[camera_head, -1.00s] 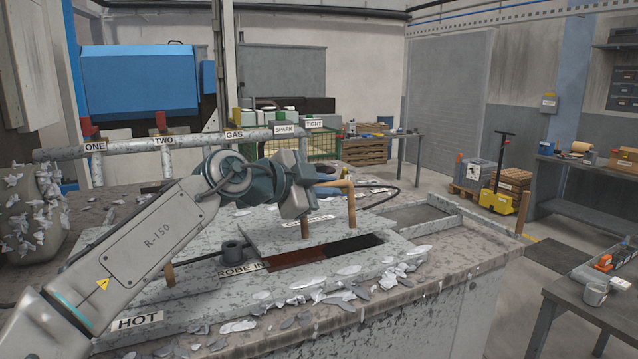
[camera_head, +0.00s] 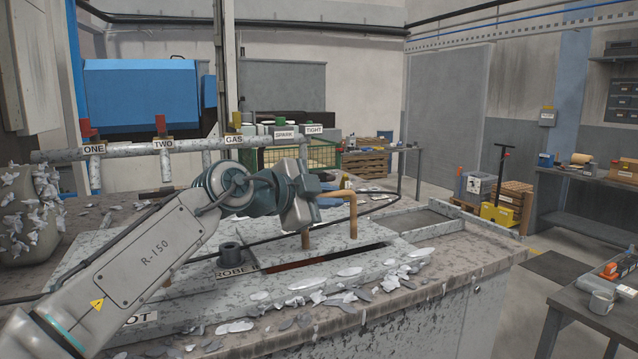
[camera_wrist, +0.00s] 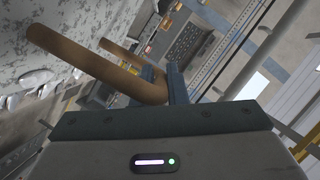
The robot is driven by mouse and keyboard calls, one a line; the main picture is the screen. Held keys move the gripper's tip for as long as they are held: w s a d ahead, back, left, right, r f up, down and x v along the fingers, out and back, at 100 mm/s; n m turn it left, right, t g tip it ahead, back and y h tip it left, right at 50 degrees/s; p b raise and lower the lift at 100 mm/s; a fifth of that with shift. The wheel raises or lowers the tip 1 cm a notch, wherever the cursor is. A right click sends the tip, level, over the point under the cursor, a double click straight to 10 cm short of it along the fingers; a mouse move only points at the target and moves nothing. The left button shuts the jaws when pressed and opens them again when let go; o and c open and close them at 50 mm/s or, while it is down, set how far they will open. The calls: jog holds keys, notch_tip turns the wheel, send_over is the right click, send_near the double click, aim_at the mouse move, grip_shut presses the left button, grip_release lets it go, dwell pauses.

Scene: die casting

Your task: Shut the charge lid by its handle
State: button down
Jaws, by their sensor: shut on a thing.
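The charge lid (camera_head: 350,234) is a speckled grey slab on the furnace top. Only a narrow strip of the dark red opening (camera_head: 310,259) shows along its front edge. Its tan, bent-bar handle (camera_head: 353,212) stands up from the lid. My gripper (camera_head: 318,195) is at the handle's top bar, partly hidden behind my wrist in the head view. In the wrist view the handle (camera_wrist: 95,62) passes between my gripper's fingers (camera_wrist: 165,88), which are shut on it.
Loose metal flakes (camera_head: 350,272) lie along the furnace's front edge. A dark round fitting (camera_head: 230,253) stands by the probe label, left of the opening. A pipe rail (camera_head: 190,143) with labelled valves runs behind. A shallow recess (camera_head: 425,217) lies to the right.

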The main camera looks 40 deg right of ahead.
jog(key=shift+s+f+b, duration=0.15)
jog(key=shift+f+b, duration=0.15)
jog(key=shift+s+a+f+m+b, duration=0.15)
jog(key=shift+f+b, duration=0.15)
jog(key=shift+b, duration=0.35)
jog(key=shift+s+f+m+b, duration=0.15)
jog(key=shift+f+b, duration=0.15)
jog(key=shift+b, duration=0.3)
jog(key=shift+r, duration=0.1)
jog(key=c, duration=1.5)
grip_release()
jog(key=shift+o, duration=0.2)
jog(key=shift+a, duration=0.1)
